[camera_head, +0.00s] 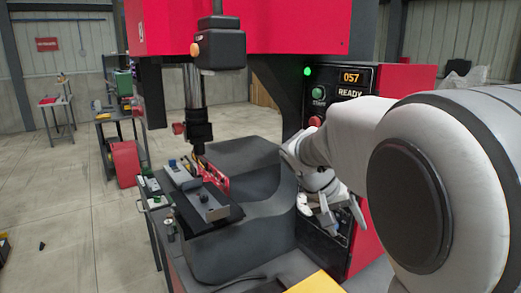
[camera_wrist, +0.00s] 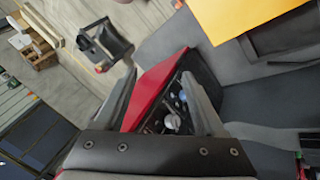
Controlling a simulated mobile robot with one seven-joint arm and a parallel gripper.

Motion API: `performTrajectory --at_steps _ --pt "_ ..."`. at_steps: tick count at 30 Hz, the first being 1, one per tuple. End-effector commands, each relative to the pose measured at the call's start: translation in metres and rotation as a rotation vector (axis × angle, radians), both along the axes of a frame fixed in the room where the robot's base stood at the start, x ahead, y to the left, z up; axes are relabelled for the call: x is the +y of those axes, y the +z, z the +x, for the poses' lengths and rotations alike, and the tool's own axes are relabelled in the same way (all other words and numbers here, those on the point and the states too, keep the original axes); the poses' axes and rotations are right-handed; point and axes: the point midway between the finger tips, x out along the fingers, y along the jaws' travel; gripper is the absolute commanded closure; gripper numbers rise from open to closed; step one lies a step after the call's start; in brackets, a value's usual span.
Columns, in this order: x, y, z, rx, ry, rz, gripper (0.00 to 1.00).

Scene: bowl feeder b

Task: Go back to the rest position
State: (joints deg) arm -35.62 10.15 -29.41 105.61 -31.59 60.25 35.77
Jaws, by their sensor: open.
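My gripper (camera_head: 328,222) hangs at the right in the head view, in front of the red and black machine's lower side. It also shows at the bottom of the wrist view (camera_wrist: 158,78), with its two fingers spread wide apart. Nothing is held between the fingers. Behind the gap lie a red panel (camera_wrist: 158,84) and a dark recess with small round parts. My white arm fills the right side of the head view and hides part of the machine.
The machine's control panel (camera_head: 345,84) reads "057 READY" beside a lit green lamp (camera_head: 307,71). A fixture (camera_head: 205,201) with a red part (camera_head: 216,178) sits below the spindle (camera_head: 197,128). A yellow surface (camera_head: 316,283) lies at the bottom edge. Open floor is at the left.

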Motion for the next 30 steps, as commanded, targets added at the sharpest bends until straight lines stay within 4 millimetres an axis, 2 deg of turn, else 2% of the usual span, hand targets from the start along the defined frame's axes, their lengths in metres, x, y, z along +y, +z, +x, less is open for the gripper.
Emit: performTrajectory --at_steps 1,5,15,24,30 --pt "-0.003 0.002 -0.013 0.004 0.005 0.048 0.28" --pt "-0.003 0.004 -0.043 0.011 0.039 0.154 0.28" --pt "0.010 0.015 -0.120 -0.034 0.157 0.360 0.28" --pt "0.029 0.019 -0.184 -0.123 0.271 0.439 0.28" --pt "0.041 0.014 -0.215 -0.174 0.328 0.442 0.28"
